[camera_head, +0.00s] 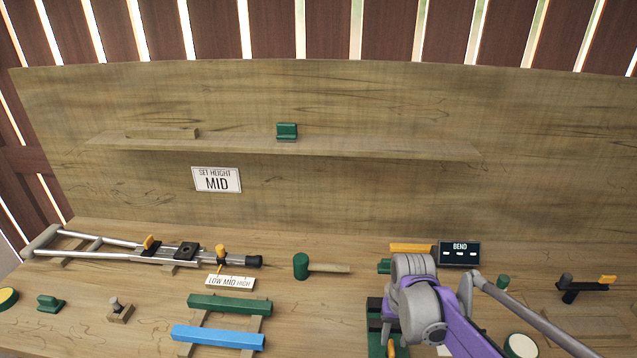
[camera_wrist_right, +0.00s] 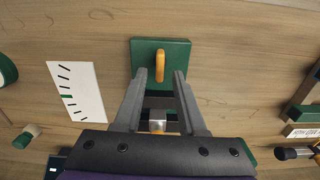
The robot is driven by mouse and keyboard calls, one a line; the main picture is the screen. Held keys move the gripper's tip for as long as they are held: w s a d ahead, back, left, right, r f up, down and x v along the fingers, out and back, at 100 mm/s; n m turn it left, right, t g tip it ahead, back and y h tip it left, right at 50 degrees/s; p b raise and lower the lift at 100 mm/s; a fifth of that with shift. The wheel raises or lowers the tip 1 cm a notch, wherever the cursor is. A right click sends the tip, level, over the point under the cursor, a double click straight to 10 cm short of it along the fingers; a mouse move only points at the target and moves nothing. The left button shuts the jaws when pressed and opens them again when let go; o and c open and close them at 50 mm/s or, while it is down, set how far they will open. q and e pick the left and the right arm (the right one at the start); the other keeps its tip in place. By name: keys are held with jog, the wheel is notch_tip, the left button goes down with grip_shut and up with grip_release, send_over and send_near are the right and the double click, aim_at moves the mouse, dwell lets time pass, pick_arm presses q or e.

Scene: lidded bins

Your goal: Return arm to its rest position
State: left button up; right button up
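A green plate with a yellow handle (camera_wrist_right: 160,66) lies beyond and between the fingertips; contact cannot be told. A metal and orange part (camera_wrist_right: 157,124) shows between the finger bases. Nothing is clearly gripped. My left gripper is not in view.
The bench holds a crutch (camera_head: 100,248), a green mallet (camera_head: 302,266), a green bar (camera_head: 230,305) and a blue bar (camera_head: 218,338). A shelf (camera_head: 380,149) spans the back board.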

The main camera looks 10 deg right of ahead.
jog(key=s+a+n+t, duration=0.1)
jog(key=s+a+t, duration=0.1)
jog(key=s, duration=0.5)
jog(key=s+a+r+n+t, duration=0.1)
jog(key=s+a+n+t, duration=0.1)
jog(key=s, duration=0.6)
jog(key=a+t, duration=0.1)
jog(key=a, duration=0.1)
jog(key=shift+s+a+r+p, duration=0.2)
jog(key=shift+a+r+p, duration=0.1)
jog(key=shift+a, duration=0.1)
